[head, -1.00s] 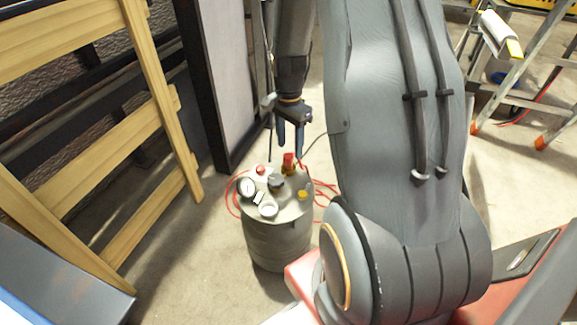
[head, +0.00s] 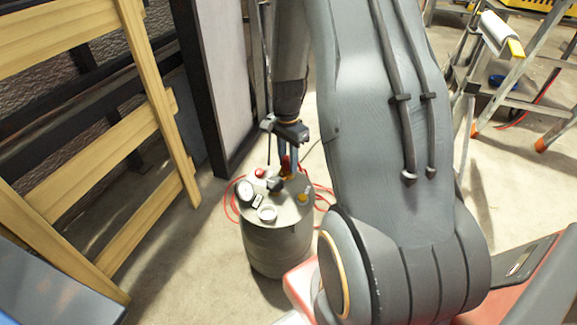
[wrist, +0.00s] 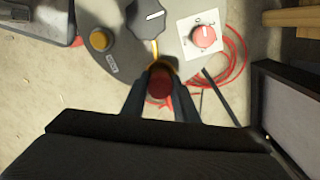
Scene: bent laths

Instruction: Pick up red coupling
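The red coupling (head: 285,162) stands upright on top of a grey tank (head: 277,240). In the wrist view the red coupling (wrist: 160,81) sits between the two fingers of my gripper (wrist: 160,92). In the head view my gripper (head: 288,160) points down with one finger on either side of the coupling. Little or no gap shows between fingers and coupling, and I cannot tell whether they press on it. The fingers partly hide it in the head view.
A wooden rack (head: 150,90) stands left, a ladder (head: 500,75) right.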

